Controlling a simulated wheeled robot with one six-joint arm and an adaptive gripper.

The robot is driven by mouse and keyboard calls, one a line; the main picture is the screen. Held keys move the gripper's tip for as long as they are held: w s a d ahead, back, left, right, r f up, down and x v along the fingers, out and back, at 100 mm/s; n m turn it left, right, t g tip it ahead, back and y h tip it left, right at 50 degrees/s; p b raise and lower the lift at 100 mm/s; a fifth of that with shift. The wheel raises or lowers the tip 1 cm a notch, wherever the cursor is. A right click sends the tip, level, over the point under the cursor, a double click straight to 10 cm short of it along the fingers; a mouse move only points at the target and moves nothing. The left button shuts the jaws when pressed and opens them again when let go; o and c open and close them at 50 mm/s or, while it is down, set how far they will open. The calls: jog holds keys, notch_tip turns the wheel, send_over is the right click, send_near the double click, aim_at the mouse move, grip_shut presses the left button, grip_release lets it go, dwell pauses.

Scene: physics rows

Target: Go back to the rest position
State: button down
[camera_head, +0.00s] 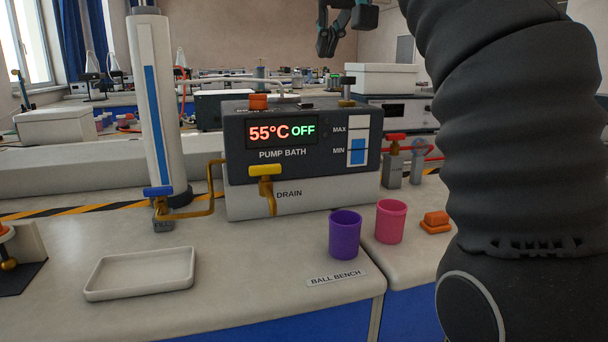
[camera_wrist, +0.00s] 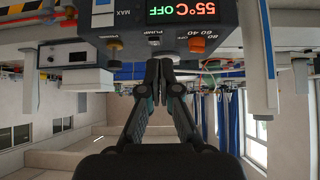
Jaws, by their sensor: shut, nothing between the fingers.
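My gripper (camera_head: 326,44) hangs in the air at the top of the head view, above and behind the pump bath. In the wrist view my gripper (camera_wrist: 160,66) has its fingertips together with nothing between them. The pump bath (camera_head: 300,183) stands on the bench, and its display reads 55°C OFF. It also shows upside down in the wrist view (camera_wrist: 135,28). Its level window shows blue at the MIN mark. A yellow drain handle (camera_head: 267,170) is on its front.
A purple cup (camera_head: 344,236) and a pink cup (camera_head: 390,222) stand at the bench front, beside an orange block (camera_head: 435,222). A white tray (camera_head: 140,274) lies at left. A tall white column (camera_head: 152,100) with a blue-handled valve (camera_head: 158,191) stands left of the bath.

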jog(key=s+d+f+m+g, duration=0.1)
jog(key=s+d+f, duration=0.3)
jog(key=f, duration=1.1)
jog(key=s+d+f+m+g+h, duration=0.1)
jog(key=s+d+f, duration=0.3)
jog(key=s+f, duration=0.7)
jog(key=s+d+f+g+h, duration=0.1)
jog(key=s+d+f, duration=0.3)
jog(key=f, duration=1.5)
jog(key=s, duration=0.3)
jog(key=shift+s+f+m, duration=0.2)
jog(key=shift+s+m, duration=0.15)
jog(key=shift+m, duration=0.05)
jog(key=shift+d, duration=0.1)
